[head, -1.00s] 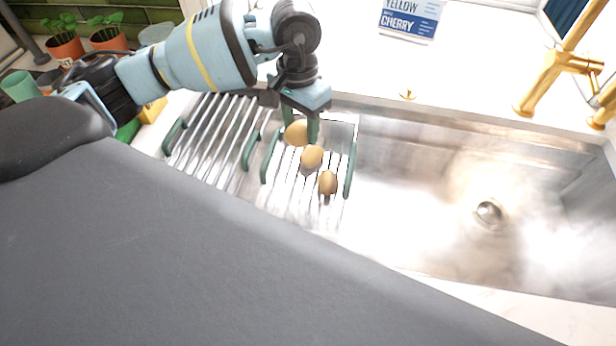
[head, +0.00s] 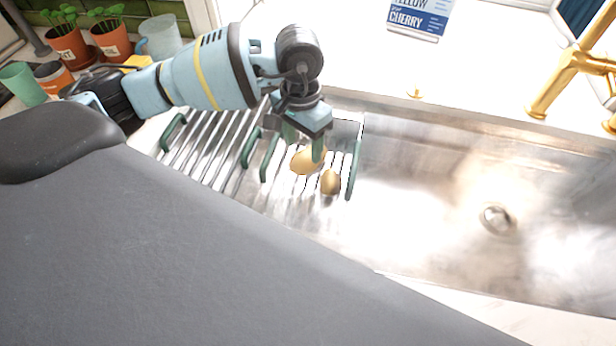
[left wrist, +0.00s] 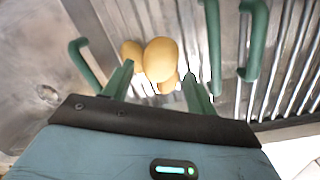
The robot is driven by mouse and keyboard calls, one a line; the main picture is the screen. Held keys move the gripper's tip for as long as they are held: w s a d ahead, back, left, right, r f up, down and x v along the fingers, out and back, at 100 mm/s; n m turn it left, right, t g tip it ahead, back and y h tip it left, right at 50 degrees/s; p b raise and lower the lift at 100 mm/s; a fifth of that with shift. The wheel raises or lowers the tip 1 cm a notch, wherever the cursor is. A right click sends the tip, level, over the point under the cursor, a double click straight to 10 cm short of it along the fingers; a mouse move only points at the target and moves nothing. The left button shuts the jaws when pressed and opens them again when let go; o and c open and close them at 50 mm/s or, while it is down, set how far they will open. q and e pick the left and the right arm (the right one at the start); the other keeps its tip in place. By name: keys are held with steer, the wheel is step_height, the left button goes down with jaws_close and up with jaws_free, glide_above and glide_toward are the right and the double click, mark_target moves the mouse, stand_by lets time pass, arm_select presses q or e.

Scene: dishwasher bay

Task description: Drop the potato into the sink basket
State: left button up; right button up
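Several round, yellow-brown potatoes are at the wire sink basket with green handles (head: 352,172), at the left end of the sink. The largest potato (head: 303,162) shows just below my left gripper (head: 304,146); a smaller potato (head: 330,183) lies nearer the front. In the left wrist view the large potato (left wrist: 161,60) is between and beyond the fingertips, with gaps on both sides. It overlaps a second potato (left wrist: 131,52) and partly hides a third (left wrist: 168,86). I cannot tell whether it touches them. My left gripper is open. My right gripper is not in view.
A second slatted rack (head: 212,135) with green handles adjoins on the left. The steel sink (head: 430,190) is empty to the right, with a drain (head: 497,219). A gold faucet (head: 560,85) and a blue-white sign (head: 420,17) stand behind. Potted plants (head: 68,47) are at upper left.

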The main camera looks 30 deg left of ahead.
arm_select(q)
steer(key=shift+o, duration=1.3)
steer(key=shift+r, duration=0.1)
step_height(320, 180, up, 8)
steer(key=shift+w+a+b, duration=0.2)
steer(key=shift+b, duration=0.1)
steer(key=shift+f, duration=0.25)
